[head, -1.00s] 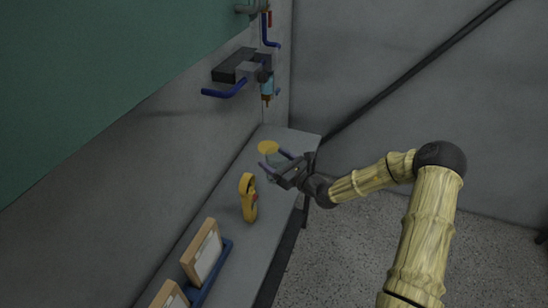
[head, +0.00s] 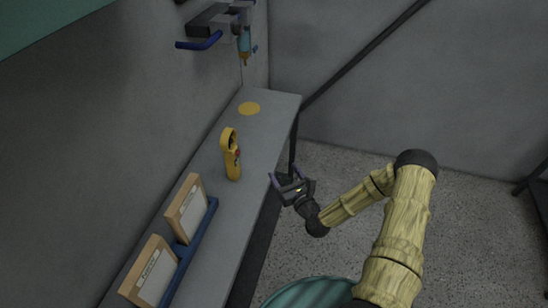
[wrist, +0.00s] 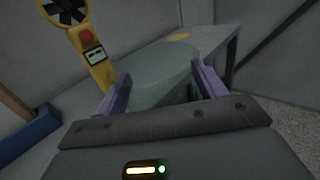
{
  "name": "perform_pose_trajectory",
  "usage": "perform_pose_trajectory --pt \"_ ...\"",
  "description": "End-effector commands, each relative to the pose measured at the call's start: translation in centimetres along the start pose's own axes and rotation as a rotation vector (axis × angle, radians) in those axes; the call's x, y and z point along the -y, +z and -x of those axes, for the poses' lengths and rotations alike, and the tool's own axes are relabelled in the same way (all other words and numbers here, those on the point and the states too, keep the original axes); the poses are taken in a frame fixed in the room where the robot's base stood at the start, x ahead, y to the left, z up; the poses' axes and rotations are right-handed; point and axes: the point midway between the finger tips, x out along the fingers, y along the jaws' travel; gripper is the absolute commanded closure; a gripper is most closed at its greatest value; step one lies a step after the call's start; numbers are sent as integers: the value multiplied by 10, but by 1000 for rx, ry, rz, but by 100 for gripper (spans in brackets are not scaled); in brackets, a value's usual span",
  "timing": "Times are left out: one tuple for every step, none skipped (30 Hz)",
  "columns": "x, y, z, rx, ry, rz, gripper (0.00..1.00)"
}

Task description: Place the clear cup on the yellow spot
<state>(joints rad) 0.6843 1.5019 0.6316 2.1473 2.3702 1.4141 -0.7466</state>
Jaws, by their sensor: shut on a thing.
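The clear cup (wrist: 158,78) is see-through and greyish, and sits between the two purple fingers of my gripper (wrist: 160,85) in the wrist view. My gripper is shut on it. In the head view my gripper (head: 287,180) is beside the right edge of the grey counter, and the cup is hard to make out there. The yellow spot (head: 249,108) is a flat disc near the counter's far end, bare, and farther off than my gripper. It also shows in the wrist view (wrist: 179,37), beyond the cup.
A yellow handheld device (head: 231,158) stands on the grey counter (head: 232,215), left of my gripper. Wooden frames (head: 187,208) in a blue rack (head: 193,238) are nearer. A wall fixture with a blue handle (head: 200,44) is above. A teal rounded thing (head: 310,290) is at the bottom.

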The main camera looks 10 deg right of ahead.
Motion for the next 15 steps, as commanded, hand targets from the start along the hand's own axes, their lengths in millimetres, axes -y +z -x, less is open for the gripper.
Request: perform_pose_trajectory --pt "3 -28 16 -8 -51 -9 52" --pt "5 -40 24 -9 -83 -7 52" --pt "8 -54 36 -11 -124 -5 52" --pt "9 -64 45 -11 -156 -5 52" --pt "11 -73 53 -13 -186 -3 52" --pt "12 -84 64 -15 -223 1 52" --pt "13 -91 71 -16 -249 2 52" --pt "14 -97 78 -18 -272 5 52" --pt "15 -104 85 -20 -298 8 52" --pt "15 -108 90 -21 -315 10 52" --pt "16 -110 94 -22 -328 11 52" --pt "16 -113 98 -23 -342 13 52" --pt "16 -114 100 -23 -348 15 52" --pt "16 -114 101 -22 -353 16 52" --pt "16 -114 102 -22 -356 17 52"
